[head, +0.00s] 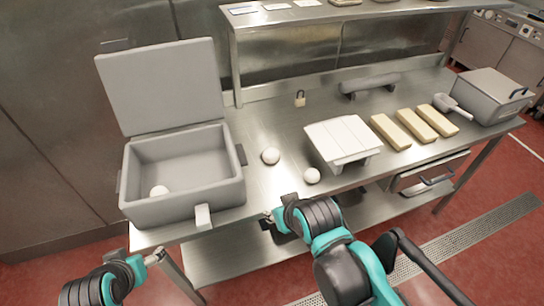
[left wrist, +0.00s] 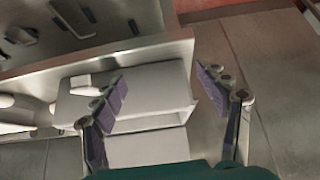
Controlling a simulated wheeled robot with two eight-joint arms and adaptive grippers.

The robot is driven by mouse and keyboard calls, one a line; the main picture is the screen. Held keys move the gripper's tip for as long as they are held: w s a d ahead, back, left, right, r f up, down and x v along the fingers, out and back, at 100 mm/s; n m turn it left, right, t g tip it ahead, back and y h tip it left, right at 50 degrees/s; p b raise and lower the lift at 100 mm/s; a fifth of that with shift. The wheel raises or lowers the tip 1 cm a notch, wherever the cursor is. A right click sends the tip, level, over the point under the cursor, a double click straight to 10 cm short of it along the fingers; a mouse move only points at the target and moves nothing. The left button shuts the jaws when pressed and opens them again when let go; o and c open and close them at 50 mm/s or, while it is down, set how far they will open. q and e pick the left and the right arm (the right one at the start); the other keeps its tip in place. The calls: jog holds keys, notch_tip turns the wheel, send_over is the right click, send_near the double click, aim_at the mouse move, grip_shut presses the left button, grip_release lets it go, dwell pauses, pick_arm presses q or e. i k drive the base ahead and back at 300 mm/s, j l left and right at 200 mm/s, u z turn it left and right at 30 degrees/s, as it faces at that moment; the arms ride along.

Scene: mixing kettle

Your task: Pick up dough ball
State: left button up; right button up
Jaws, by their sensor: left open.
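Two white dough balls rest on the steel table: one (head: 271,155) right of the open grey bin, the other (head: 312,175) near the front edge. A third dough ball (head: 160,191) lies inside the bin (head: 181,208). My left gripper (head: 158,257) is low at the left, in front of and below the bin, touching no ball. In the left wrist view it is open, with nothing between its fingers (left wrist: 160,76). My right gripper (head: 269,218) is at the table's front edge, left of and below the front ball; its finger opening is unclear.
The bin's lid (head: 163,84) stands up at the back. A white slatted stand (head: 343,140), several yellow blocks (head: 415,125), a scoop (head: 452,105) and a lidded grey box (head: 489,95) occupy the right. A raised shelf (head: 330,14) spans the back. Bare table surrounds the loose balls.

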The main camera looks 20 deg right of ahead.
aim_at(271, 155)
jog(key=z, duration=0.4)
jog(key=i+z, duration=0.15)
jog(key=z, duration=0.3)
jog(key=i+l+z, duration=0.1)
jog(key=z, duration=0.3)
jog(key=i+z, duration=0.1)
jog(key=z, duration=0.3)
jog(key=i+j, duration=0.15)
jog(key=l+z, duration=0.05)
